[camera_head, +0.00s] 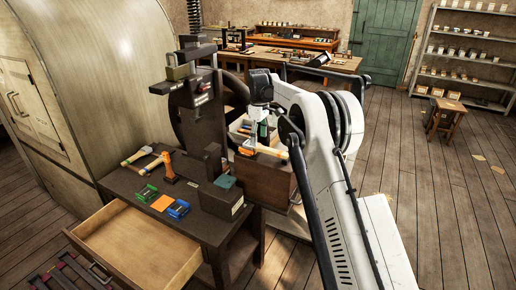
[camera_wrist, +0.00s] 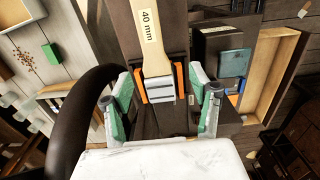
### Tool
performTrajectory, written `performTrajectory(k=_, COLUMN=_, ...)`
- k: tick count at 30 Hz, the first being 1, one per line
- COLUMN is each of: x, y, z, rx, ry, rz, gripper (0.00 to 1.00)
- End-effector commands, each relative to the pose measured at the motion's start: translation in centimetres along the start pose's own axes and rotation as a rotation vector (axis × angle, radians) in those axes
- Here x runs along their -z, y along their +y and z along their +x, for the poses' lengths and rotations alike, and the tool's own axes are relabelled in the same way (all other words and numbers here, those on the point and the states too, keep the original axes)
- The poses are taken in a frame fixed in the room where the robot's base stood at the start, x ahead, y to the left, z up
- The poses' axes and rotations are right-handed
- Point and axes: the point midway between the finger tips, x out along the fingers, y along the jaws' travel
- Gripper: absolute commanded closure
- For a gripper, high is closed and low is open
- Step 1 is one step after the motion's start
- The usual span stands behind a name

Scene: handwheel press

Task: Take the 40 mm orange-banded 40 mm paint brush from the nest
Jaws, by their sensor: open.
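The paint brush (camera_wrist: 157,52) shows in the wrist view with a pale wooden handle marked "40 mm" and a silver ferrule. Orange parts flank the ferrule on both sides. In the head view its pale handle (camera_head: 271,151) lies on top of a dark wooden block (camera_head: 268,181), with orange at its left end. My gripper (camera_wrist: 161,85) is open, with one green-padded finger on each side of the ferrule and orange parts. I cannot tell whether the fingers touch them. In the head view my gripper (camera_head: 262,132) is just above the brush, and the arm hides part of it.
A dark bench (camera_head: 125,182) holds the handwheel press (camera_head: 196,92), a hammer (camera_head: 137,156), and green (camera_head: 147,193) and blue (camera_head: 178,209) items. A dark box with a teal top (camera_head: 224,183) stands left of the block. An open drawer (camera_head: 137,248) sticks out in front.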

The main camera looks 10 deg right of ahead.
Motion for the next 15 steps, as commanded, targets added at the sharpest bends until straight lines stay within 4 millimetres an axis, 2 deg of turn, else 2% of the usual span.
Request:
performTrajectory(k=9, x=-0.1, y=0.6, z=3.9, rx=0.0, ry=0.0, rz=0.0, gripper=0.43)
performTrajectory(k=15, x=-0.1, y=0.6, z=4.5, rx=0.0, ry=0.0, rz=0.0, gripper=0.43)
